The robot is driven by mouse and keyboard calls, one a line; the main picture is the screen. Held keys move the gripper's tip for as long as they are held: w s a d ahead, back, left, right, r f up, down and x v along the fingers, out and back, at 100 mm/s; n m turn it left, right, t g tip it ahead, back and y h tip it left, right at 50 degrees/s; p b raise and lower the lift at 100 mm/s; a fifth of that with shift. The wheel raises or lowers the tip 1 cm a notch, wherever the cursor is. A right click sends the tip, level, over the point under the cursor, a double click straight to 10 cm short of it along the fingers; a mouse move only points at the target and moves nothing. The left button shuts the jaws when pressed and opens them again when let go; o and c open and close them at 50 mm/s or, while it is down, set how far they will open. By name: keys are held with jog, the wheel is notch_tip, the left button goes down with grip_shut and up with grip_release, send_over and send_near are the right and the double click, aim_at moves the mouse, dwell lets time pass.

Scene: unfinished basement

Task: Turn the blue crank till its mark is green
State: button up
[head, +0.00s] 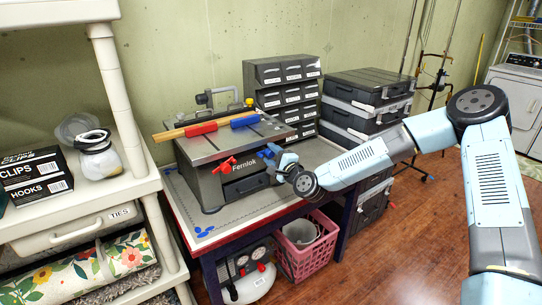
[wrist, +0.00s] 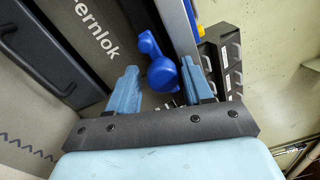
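The blue crank (head: 268,152) is on the front of the grey Fernlok machine (head: 205,190), near its right end, above a dark drawer. In the wrist view the blue crank (wrist: 161,74) shows a round knob and a short arm, lying between my fingertips. My gripper (head: 278,166) is at the machine's front right; in the wrist view my gripper (wrist: 159,68) is open, with one finger on each side of the crank. I cannot tell whether either finger touches it. The crank's colour mark cannot be made out. A red crank (head: 224,165) sits left of it.
A small-drawer cabinet (head: 283,75) and black cases (head: 365,90) stand behind and right. A pink basket (head: 305,258) stands below.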

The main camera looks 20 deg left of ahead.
jog(key=shift+o, duration=0.5)
jog(key=shift+a+r, duration=0.1)
jog(key=shift+s, duration=0.1)
jog(key=v, duration=1.3)
jog(key=shift+s+d+f, duration=0.2)
jog(key=shift+d+f, duration=0.05)
jog(key=shift+d, duration=0.1)
